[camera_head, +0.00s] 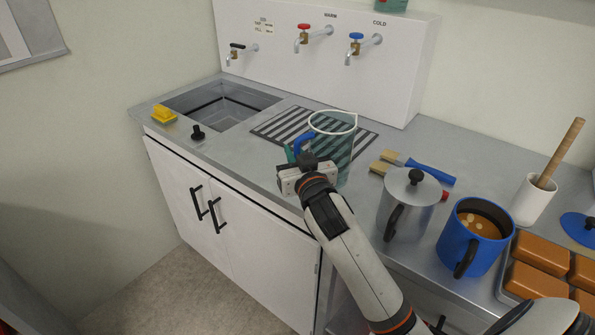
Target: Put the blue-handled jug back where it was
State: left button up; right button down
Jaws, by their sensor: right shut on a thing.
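The blue-handled jug (338,152) is a clear, teal-tinted vessel with a white rim. It is upright at the right end of the striped drain grid (284,128), and its blue handle faces left toward the front. My right gripper (302,162) is at the jug's front left, shut on the blue handle. My forearm and wrist hide the jug's lower part, so I cannot tell whether its base touches the counter. My left gripper is not in view.
A sink (222,106), yellow sponge (163,113) and black stopper (198,132) are left. Taps, including the blue cold one (357,44), are behind.

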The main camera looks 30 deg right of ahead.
jog(key=shift+f, duration=1.85)
jog(key=shift+b, duration=0.3)
jog(key=c, duration=1.4)
grip_release()
jog(key=shift+f, duration=0.1)
jog(key=shift+c, duration=0.2)
jog(key=v, duration=1.2)
jog(key=shift+b, duration=0.4)
